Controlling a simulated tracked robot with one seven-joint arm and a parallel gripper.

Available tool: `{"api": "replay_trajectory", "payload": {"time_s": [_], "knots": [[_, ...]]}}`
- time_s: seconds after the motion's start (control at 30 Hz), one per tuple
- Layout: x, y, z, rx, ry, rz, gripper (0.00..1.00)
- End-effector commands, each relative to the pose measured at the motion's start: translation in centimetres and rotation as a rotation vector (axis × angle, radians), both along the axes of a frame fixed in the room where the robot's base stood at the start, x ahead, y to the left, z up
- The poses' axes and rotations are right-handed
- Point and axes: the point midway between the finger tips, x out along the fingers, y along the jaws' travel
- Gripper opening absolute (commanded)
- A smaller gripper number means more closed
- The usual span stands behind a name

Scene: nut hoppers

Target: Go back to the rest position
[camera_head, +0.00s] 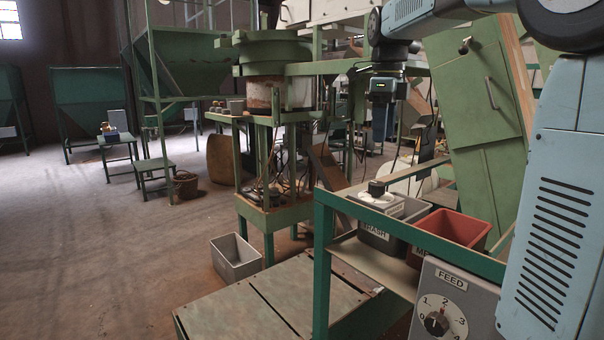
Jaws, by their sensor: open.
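My gripper (384,104) hangs in the upper middle right of the head view, pointing down from my pale blue arm. It is open, and I see nothing held in it. It is in the air above and behind the grey bin (378,238) labelled "TRASH" and the red bin (463,231), apart from both. Its fingertips are small and dark against the cluttered machinery, so their exact spacing is hard to see.
A green frame (322,262) holds the bins and a grey box with a FEED dial (437,322) at front right. A green hopper machine (271,50) stands behind, left of the gripper. A grey crate (236,258) sits on the floor. Open floor lies at left.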

Motion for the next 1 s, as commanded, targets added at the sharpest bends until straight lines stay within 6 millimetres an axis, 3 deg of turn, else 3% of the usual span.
{"api": "replay_trajectory", "payload": {"time_s": [0.47,1.0], "knots": [[-10.2,0.4,-3.8,-0.097,-0.177,0.862,0.67],[-20.8,0.7,-12.2,-0.414,-0.279,1.848,0.67]]}}
